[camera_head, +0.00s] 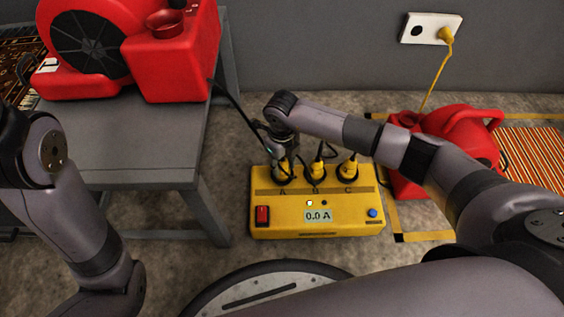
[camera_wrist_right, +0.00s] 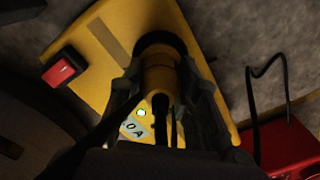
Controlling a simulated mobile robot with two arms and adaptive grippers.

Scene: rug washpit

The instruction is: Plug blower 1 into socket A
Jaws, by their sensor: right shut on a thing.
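The yellow power box (camera_head: 318,228) stands on the floor with sockets labelled A, B and C on top. My right gripper (camera_head: 284,160) is over socket A, shut on a yellow plug (camera_wrist_right: 158,80). In the right wrist view the plug's front end meets the dark ring of the socket (camera_wrist_right: 162,42); I cannot tell how deep it sits. A black cable runs from the red blower (camera_head: 170,65) on the grey table toward this plug. Yellow plugs stand in socket B (camera_head: 317,170) and socket C (camera_head: 349,168). My left gripper is out of view.
The box has a red switch (camera_head: 262,215), a display (camera_head: 318,216) reading 0.0 A and a blue button (camera_head: 373,213). A second red blower (camera_head: 462,138) stands on the floor at right, beside a striped rug (camera_head: 545,155). The grey table (camera_head: 150,150) is left of the box. A wall outlet (camera_head: 430,28) holds a yellow plug.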

